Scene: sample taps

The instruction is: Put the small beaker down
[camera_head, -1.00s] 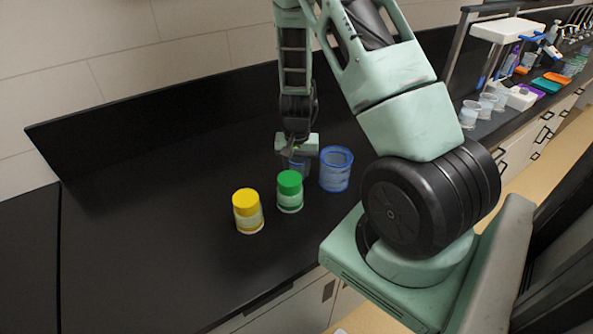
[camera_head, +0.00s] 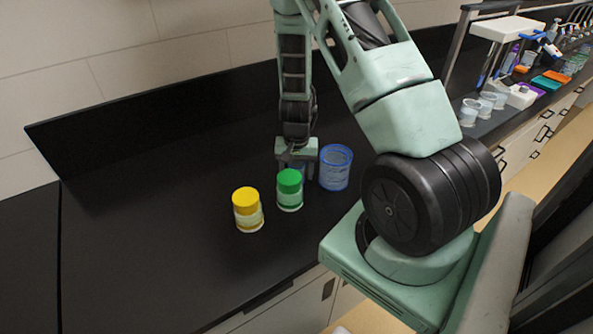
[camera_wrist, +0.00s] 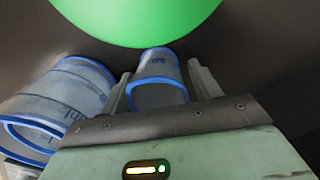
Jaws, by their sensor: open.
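The small beaker (camera_wrist: 158,95) is clear with a blue rim. In the wrist view it stands between the two fingers of my gripper (camera_wrist: 161,82), which are open on either side of it. In the head view my gripper (camera_head: 297,158) is low over the black counter, behind the green-lidded jar (camera_head: 290,190). The small beaker is mostly hidden there by the jar and the gripper. Whether the fingers still touch the beaker I cannot tell.
A larger blue-rimmed beaker (camera_head: 335,168) stands close on the right of my gripper; it also shows at left in the wrist view (camera_wrist: 62,100). A yellow-lidded jar (camera_head: 247,209) stands front left. The counter (camera_head: 140,190) further left is clear.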

